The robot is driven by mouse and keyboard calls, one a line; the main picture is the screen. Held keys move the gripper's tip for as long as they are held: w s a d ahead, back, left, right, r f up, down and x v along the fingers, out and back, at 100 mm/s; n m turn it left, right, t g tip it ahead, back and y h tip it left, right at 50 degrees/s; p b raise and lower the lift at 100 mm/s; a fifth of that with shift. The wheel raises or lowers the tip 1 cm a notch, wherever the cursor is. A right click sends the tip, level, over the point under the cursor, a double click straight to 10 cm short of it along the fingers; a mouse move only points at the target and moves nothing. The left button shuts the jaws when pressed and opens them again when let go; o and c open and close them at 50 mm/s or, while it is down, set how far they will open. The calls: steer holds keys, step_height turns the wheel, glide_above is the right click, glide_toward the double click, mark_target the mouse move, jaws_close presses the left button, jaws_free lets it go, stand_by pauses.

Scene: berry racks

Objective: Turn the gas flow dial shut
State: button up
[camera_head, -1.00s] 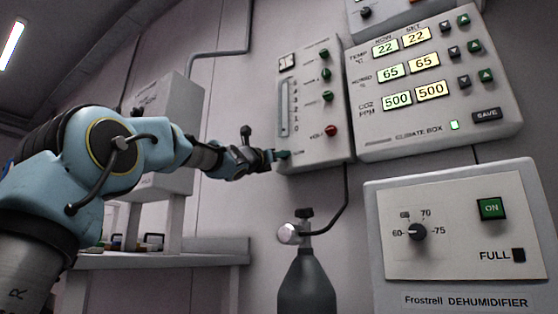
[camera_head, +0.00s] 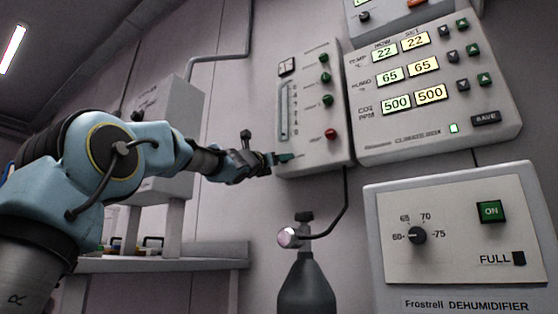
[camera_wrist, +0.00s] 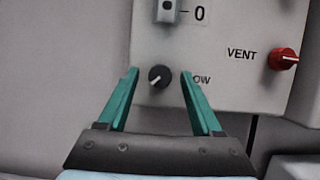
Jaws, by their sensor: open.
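The gas flow dial (camera_wrist: 159,77) is a small dark round knob with a white pointer line, low on a pale panel in the wrist view. Its line points down and to the left. The label beside it is partly covered by a finger and reads "OW". My gripper (camera_wrist: 159,73) is open, with one green finger on each side of the dial in the picture. Whether the fingers touch it cannot be told. In the head view my gripper (camera_head: 283,157) is at the lower left corner of the flow panel (camera_head: 312,150), and the dial is hidden or too small there.
A red VENT knob (camera_wrist: 283,58) sits to the right of the dial. Above is a flow tube (camera_wrist: 166,10) with a scale. The climate box (camera_head: 437,125) is to the right, a gas bottle (camera_head: 305,285) below, and a dehumidifier (camera_head: 450,260) at the lower right.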

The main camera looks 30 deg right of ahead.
steer(key=b+v, duration=0.2)
steer(key=v, duration=0.8)
steer(key=shift+s+a+f, duration=0.2)
steer(key=shift+a+f, duration=0.05)
steer(key=shift+a, duration=0.05)
